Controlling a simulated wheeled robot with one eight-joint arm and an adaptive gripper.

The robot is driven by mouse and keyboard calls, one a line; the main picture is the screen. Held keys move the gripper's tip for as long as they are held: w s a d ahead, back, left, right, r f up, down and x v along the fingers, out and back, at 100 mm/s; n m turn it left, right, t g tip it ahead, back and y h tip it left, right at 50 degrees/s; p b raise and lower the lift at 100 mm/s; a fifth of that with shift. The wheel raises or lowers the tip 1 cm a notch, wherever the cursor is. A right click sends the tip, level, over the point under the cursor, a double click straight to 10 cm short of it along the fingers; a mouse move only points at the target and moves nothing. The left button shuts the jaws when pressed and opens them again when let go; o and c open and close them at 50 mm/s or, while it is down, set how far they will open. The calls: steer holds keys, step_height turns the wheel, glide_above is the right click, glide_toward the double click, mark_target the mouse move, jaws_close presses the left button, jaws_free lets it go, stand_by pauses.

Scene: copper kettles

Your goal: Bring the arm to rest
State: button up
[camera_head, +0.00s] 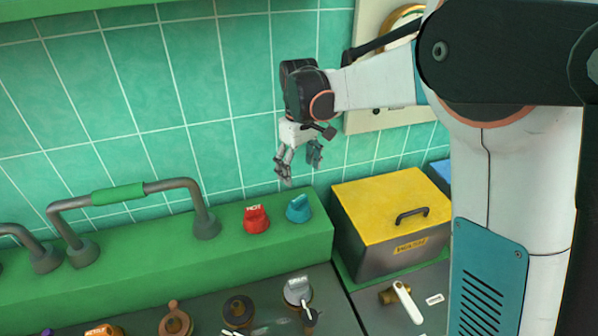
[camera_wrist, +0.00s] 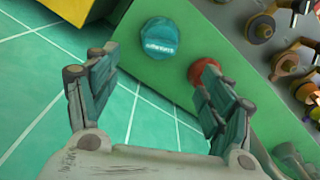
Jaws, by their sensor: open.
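My gripper (camera_head: 300,166) hangs at the end of my arm in the head view, fingers pointing down, in front of the green tiled wall. It is above the green ledge, near the red knob (camera_head: 256,219) and the blue knob (camera_head: 298,208), and apart from both. In the wrist view my gripper (camera_wrist: 157,88) has its two fingers spread wide with nothing between them. The blue knob (camera_wrist: 160,38) shows past the fingertips, and the red knob (camera_wrist: 204,72) is partly hidden by the right finger.
A yellow-lidded box (camera_head: 392,200) with a dark handle stands right of the green ledge (camera_head: 130,258). Grey pipes with a green grip (camera_head: 118,194) rise from the ledge at left. Several fittings and a brass valve (camera_head: 400,296) sit on the dark counter below.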

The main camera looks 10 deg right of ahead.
steer(key=s+d+r+m+t+b, duration=0.2)
steer(key=s+d, duration=0.2)
steer(key=s, duration=0.3)
steer(key=s+d+r+m+t+b, duration=0.2)
steer(key=s+d+r, duration=0.15)
steer(key=s, duration=0.45)
steer(key=s+d+f+m+t+b, duration=0.3)
steer(key=s+d+f, duration=0.2)
steer(key=s, duration=0.7)
steer(key=shift+d+f, duration=0.2)
steer(key=shift+f, duration=0.75)
steer(key=shift+c, duration=0.5)
